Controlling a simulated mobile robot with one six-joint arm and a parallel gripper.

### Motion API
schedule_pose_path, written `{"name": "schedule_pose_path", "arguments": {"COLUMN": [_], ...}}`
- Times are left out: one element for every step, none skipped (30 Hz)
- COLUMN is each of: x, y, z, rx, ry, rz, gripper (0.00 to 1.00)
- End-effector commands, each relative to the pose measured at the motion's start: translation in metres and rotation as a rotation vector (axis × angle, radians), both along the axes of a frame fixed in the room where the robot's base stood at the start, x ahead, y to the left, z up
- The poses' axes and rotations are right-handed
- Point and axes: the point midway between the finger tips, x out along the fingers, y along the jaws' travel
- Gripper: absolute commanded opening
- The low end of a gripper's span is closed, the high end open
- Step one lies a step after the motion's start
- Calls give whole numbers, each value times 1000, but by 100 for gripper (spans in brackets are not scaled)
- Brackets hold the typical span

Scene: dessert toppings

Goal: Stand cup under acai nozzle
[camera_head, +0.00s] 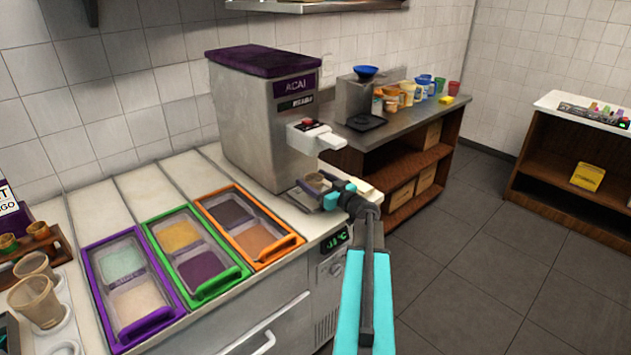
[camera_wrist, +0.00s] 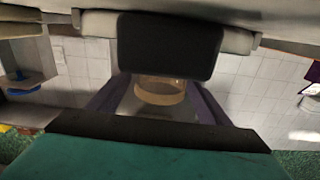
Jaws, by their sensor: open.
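The acai machine (camera_head: 262,125) is a grey box with a purple top, standing at the back of the counter. Its white nozzle head (camera_head: 317,136) juts out at the front. A small translucent brownish cup (camera_head: 317,181) stands below the nozzle head, low at the machine's front; its base is partly hidden. My gripper (camera_head: 324,192) is at the cup, and its jaws are open. In the wrist view the cup (camera_wrist: 160,91) shows in the middle, partly covered by dark gripper parts. I cannot tell whether a finger touches it.
Purple, green and orange topping trays (camera_head: 252,228) lie left of my arm. More cups (camera_head: 38,300) stand in holders at the far left. A side counter (camera_head: 425,118) behind holds a blue bowl (camera_head: 366,72) and several coloured cups. The floor at right is clear.

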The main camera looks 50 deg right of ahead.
Motion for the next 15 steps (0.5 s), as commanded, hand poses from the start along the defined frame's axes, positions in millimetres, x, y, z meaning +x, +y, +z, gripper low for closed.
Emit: {"name": "schedule_pose_path", "arguments": {"x": [0, 0, 0, 0, 0, 0, 0, -4, -10, -14, -18, -24, -28, -33, -39], "y": [0, 0, 0, 0, 0, 0, 0, 1, 1, 2, 2, 3, 3, 3, 4], "z": [1, 2, 4, 5, 7, 9, 11, 11, 10, 10, 10, 10, 10, 10, 10], "rx": [-1, -1, -1, -1, -1, -1, -1, 0, 0, 0, 0, 0, 0, -1, -1], "ry": [0, -1, -1, -1, -1, -1, -1, 0, 0, 0, 0, 0, 0, 0, 0], "rz": [0, 0, 0, 0, 0, 0, 0, -2, -3, -2, -2, -1, -2, -3, -3], "gripper": [72, 72, 72, 72, 72, 72, 72, 72, 72, 72, 72, 72, 72, 72, 72]}}
